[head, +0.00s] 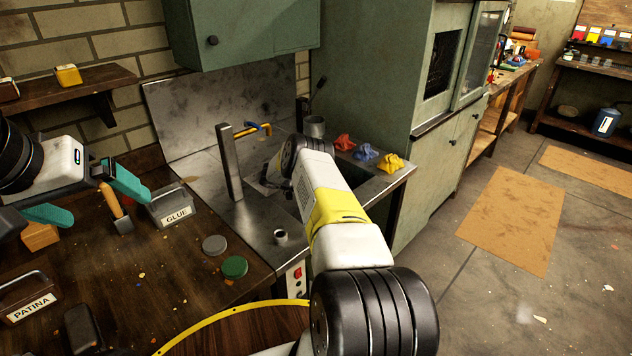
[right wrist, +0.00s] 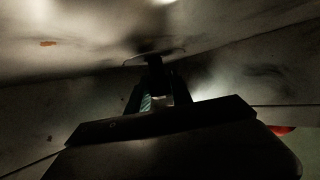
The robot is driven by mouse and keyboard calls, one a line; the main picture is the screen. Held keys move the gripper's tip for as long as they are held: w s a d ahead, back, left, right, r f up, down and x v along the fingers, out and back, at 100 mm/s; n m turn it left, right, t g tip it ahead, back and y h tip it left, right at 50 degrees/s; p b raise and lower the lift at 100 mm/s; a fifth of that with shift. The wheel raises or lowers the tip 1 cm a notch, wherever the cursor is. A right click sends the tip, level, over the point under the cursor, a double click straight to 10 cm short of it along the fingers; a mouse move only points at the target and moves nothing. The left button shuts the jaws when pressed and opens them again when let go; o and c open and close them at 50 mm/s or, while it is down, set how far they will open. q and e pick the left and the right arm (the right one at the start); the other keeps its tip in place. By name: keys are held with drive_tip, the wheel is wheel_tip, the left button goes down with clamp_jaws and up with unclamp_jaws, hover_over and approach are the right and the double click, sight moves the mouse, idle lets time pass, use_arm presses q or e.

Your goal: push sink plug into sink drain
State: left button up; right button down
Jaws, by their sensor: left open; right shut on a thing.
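My right arm reaches over the metal sink (head: 375,187) and hides its own gripper and most of the basin in the head view. In the dark right wrist view, my right gripper (right wrist: 160,98) is shut on a small dark thing (right wrist: 153,72), likely the sink plug. A thin curved rim shows just beyond it; I cannot tell if this is the drain or part of the plug. Whether the held thing touches the basin is unclear. My left gripper (head: 92,199) is open, its teal fingers apart above the wooden bench at the left.
Red, blue and yellow cloths (head: 364,152) lie on the sink's right rim. A tall grey faucet post (head: 230,162) stands left of my right arm. A GLUE box (head: 173,207) and a wooden-handled tool (head: 114,207) are near my left gripper.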

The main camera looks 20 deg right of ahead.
drive_tip(key=shift+f, duration=0.65)
idle(1.0)
drive_tip(key=shift+s+f, duration=0.25)
drive_tip(key=shift+f, duration=0.35)
drive_tip(key=shift+w+r, duration=0.15)
drive_tip(key=shift+r, duration=0.4)
drive_tip(key=shift+w+r, duration=0.1)
drive_tip(key=shift+r, duration=0.55)
drive_tip(key=shift+f, duration=0.55)
idle(1.2)
